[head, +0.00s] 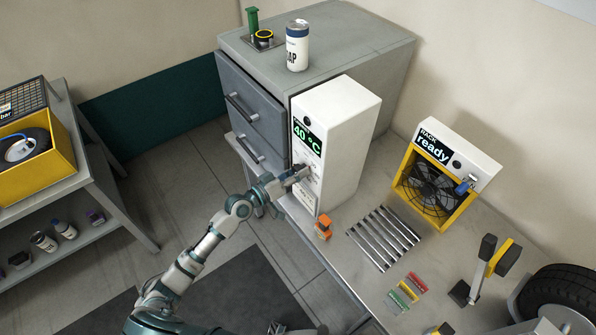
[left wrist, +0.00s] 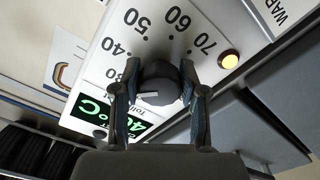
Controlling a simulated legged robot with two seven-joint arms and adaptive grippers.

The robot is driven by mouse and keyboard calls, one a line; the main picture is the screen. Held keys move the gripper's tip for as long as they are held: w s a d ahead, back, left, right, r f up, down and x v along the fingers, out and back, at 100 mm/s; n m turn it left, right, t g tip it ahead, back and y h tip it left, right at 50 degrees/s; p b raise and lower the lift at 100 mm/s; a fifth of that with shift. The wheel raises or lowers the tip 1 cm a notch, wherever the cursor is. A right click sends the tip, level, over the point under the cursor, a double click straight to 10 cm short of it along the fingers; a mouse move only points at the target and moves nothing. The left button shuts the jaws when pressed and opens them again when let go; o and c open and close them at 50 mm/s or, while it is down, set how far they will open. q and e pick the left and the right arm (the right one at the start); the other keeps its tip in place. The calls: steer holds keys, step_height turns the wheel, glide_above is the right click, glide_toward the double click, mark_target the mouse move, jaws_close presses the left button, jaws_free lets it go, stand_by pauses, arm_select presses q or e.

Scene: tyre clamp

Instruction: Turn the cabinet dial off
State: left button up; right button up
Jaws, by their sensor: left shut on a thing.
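The white cabinet (head: 338,140) stands on the bench, with a green display reading 40 °C on its front. Its dark round dial shows in the left wrist view (left wrist: 158,84), with a pale pointer mark and printed numbers from about 30 to 70 around it. A lit yellowish lamp (left wrist: 229,60) sits beside the dial. My left gripper (head: 297,172) is at the cabinet's front; in the left wrist view its two fingers (left wrist: 157,92) are on either side of the dial, shut on it. In the head view the gripper hides the dial. My right gripper does not show.
A grey drawer cabinet (head: 250,105) stands behind, with a white canister (head: 297,46) on top. A small orange object (head: 323,228), a slatted metal rack (head: 383,238) and a yellow fan unit (head: 430,190) are on the bench right of my arm. A shelf with a yellow box (head: 62,165) stands left.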

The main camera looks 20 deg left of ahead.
arm_select(q)
steer(key=n, duration=0.3)
steer(key=n+p, duration=0.1)
steer(key=shift+a+r+n, duration=0.1)
steer(key=shift+r+n, duration=0.15)
steer(key=shift+n, duration=0.15)
steer(key=n+p, duration=0.1)
steer(key=n, duration=0.3)
stand_by(0.4)
steer(key=o, duration=0.9)
steer(key=shift+o, duration=1.3)
steer(key=shift+w+f, duration=0.15)
steer(key=shift+f, duration=0.05)
steer(key=shift+a, duration=0.1)
